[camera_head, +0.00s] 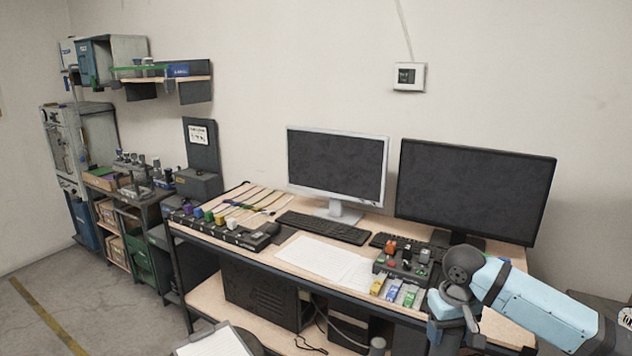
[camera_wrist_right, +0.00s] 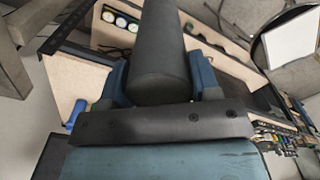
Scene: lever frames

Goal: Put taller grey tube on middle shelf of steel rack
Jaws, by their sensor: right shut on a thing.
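In the right wrist view, a dark grey tube (camera_wrist_right: 158,50) lies between the two blue fingers of my right gripper (camera_wrist_right: 160,82), which is shut on it. The tube's near end faces the camera and its far end runs out of the top of the picture. In the head view, my light blue right arm comes in at the lower right, over the front right of the desk, and its hand is partly cut off by the bottom edge. A dark-framed shelf unit (camera_head: 118,196) stands at the far left; I cannot tell whether it is the steel rack. My left gripper is not in view.
The desk (camera_head: 215,296) holds a white-framed monitor (camera_head: 337,167), a black monitor (camera_head: 474,190), a keyboard (camera_head: 324,227), papers (camera_head: 318,258) and a control box (camera_head: 404,264). A clipboard (camera_head: 214,342) is at the bottom. The floor (camera_head: 110,312) at left is clear.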

